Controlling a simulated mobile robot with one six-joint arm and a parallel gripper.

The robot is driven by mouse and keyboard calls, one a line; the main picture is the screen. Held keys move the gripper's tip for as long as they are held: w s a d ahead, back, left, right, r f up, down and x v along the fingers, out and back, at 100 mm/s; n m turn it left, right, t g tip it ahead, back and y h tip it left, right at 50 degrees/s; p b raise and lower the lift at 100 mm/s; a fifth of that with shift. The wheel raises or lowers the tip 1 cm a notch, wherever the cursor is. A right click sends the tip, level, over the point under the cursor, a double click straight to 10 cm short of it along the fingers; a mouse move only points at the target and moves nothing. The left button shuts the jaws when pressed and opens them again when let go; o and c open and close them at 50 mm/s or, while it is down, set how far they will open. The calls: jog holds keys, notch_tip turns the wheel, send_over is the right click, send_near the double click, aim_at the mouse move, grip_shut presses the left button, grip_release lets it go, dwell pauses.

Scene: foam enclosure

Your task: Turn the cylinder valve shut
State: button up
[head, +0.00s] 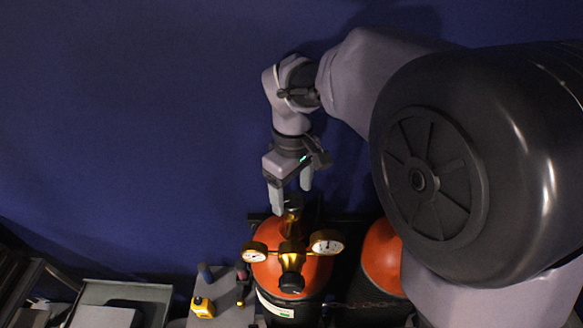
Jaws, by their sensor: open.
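The gas cylinder (272,277) stands upright at the bottom centre, with an orange shoulder and a dark body. A brass regulator (291,262) with two white-faced gauges sits in front of its top. The dark valve knob (293,201) shows at the top of the brass fitting. My gripper (291,200) is open, pointing down from above. Its two pale fingers are at the knob, one on each side as seen here. I cannot tell whether they touch it.
A second orange-topped cylinder (381,258) stands to the right, partly hidden by my arm. A small yellow device (203,307) and hand tools lie on a grey surface to the left. A grey tray (150,293) is further left. A blue wall (130,130) is behind.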

jog(key=shift+f, duration=0.5)
jog(key=shift+w, duration=0.1)
jog(key=c, duration=1.4)
jog(key=shift+o, duration=0.2)
